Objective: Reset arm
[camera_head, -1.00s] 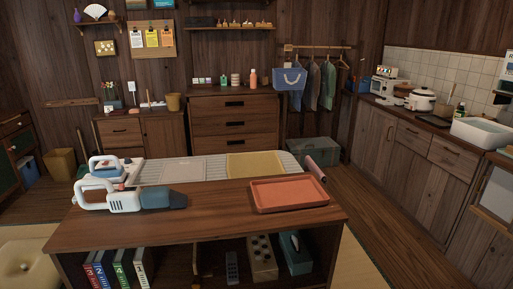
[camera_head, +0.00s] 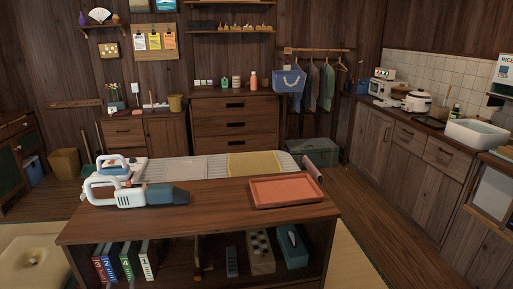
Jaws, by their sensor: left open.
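I see no gripper and no part of either arm that I can make out in the head view. The wooden table (camera_head: 222,211) stands in front of me, its top in full view. On its left lies a white handheld vacuum (camera_head: 130,196) with a dark blue nozzle pointing right. On its right lies an empty-looking red tray (camera_head: 287,190). Whether either gripper is open or shut does not show.
Behind the table is a long pale surface with a yellow cloth (camera_head: 253,164) and a white-and-blue iron-like item (camera_head: 115,169). The table's lower shelf holds several books (camera_head: 124,261) and boxes. A counter with a sink (camera_head: 476,133) runs along the right wall.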

